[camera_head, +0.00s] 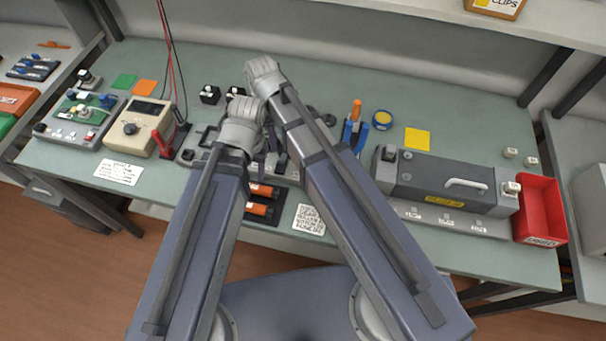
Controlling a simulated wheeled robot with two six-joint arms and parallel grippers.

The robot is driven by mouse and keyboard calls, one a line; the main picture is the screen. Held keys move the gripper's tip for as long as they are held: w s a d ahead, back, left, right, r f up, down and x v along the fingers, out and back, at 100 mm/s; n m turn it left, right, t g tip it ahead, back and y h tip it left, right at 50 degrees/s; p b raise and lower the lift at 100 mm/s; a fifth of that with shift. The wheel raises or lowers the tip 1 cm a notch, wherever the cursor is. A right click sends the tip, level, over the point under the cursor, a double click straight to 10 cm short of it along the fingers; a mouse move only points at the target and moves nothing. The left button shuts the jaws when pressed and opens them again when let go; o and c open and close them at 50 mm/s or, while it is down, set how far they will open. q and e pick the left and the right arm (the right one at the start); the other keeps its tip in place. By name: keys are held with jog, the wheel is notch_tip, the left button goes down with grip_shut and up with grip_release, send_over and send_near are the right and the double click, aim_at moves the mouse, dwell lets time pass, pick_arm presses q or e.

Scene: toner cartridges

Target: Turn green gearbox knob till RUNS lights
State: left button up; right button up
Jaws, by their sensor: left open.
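My left arm reaches in from the left over the middle of the bench. The dark jaws of my left gripper (268,144) show in part beside its pale wrist, open, above a dark grey device (190,154) that my arms largely cover. My right arm crosses from the right and ends in a pale joint toward the back; its jaws do not show. I cannot make out a green gearbox knob or a RUNS light. A long dark grey housing (435,179) with a white handle and a yellow label stands right of centre, several small tags along its front.
A beige meter (139,126) and a green-board panel (81,116) stand at the left. Orange-ended cartridges (262,190) lie near the front centre. A red bin (541,208) is at the right. Red and black leads hang at the back left.

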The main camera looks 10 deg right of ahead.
jog(key=n, duration=0.4)
jog(key=shift+n, duration=0.3)
jog(key=n, duration=1.3)
jog(key=shift+n, duration=0.4)
jog(key=shift+w, duration=0.1)
jog(key=c, duration=1.1)
jog(key=shift+o, duration=0.2)
jog(key=m, duration=0.5)
jog(key=shift+a+m, duration=0.1)
jog(key=shift+m, duration=0.2)
jog(key=m, duration=0.4)
jog(key=shift+m, duration=0.4)
jog(key=m, duration=0.3)
